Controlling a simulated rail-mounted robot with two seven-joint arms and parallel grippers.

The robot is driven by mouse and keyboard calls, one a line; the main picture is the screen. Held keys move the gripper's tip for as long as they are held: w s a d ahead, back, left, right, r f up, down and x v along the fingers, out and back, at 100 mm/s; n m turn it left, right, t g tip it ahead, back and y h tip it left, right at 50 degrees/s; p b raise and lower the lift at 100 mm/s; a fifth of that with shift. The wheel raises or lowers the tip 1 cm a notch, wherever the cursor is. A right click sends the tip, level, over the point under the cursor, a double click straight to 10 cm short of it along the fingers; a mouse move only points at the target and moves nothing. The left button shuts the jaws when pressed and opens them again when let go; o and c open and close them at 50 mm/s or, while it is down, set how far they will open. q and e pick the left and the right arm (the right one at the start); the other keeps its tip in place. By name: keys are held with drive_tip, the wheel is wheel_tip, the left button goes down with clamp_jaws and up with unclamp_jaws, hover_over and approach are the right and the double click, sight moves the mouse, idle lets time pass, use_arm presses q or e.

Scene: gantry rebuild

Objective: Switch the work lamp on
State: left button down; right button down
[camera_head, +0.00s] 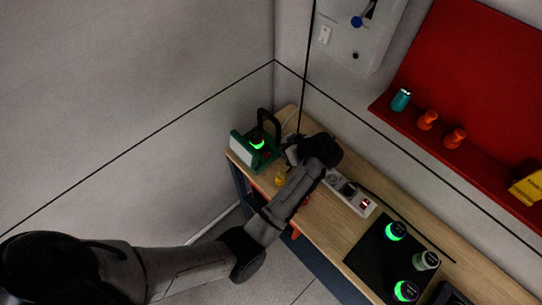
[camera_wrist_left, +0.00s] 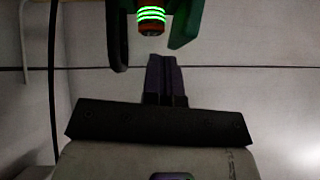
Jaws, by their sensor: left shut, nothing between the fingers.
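The work lamp (camera_head: 241,148) stands at the far left end of the wooden bench, with a green frame, a dark handle and a pale panel facing left. A dark knob with a glowing green ring (camera_head: 257,143) sits on its near side. In the left wrist view this knob (camera_wrist_left: 150,18) shows at the top, with green bands over a red-orange part. My left gripper (camera_wrist_left: 166,65) is shut and empty, just below and apart from the knob in that view. I cannot tell whether the panel is lit. My right gripper is not in view.
A small yellow object (camera_head: 280,179) lies on the bench (camera_head: 318,213) by my left arm. A power strip (camera_head: 349,193) and a black panel (camera_head: 379,254) with green-ringed knobs are to the right. A red shelf (camera_head: 450,165) and a wall box (camera_head: 352,35) are behind. A dark cable hangs near the gripper.

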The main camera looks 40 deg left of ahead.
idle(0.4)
use_arm(q)
drive_tip(key=p, duration=0.1)
hover_over(263, 156)
drive_tip(key=d, duration=0.2)
drive_tip(key=f, duration=0.7)
drive_tip(key=shift+w+d, duration=0.15)
drive_tip(key=shift+w, duration=0.15)
wheel_tip(263, 156, down, 2)
drive_tip(key=shift+s+f+p, duration=0.15)
drive_tip(key=shift+p, duration=0.15)
drive_tip(key=shift+s+d+f, duration=0.1)
drive_tip(key=shift+f, duration=0.75)
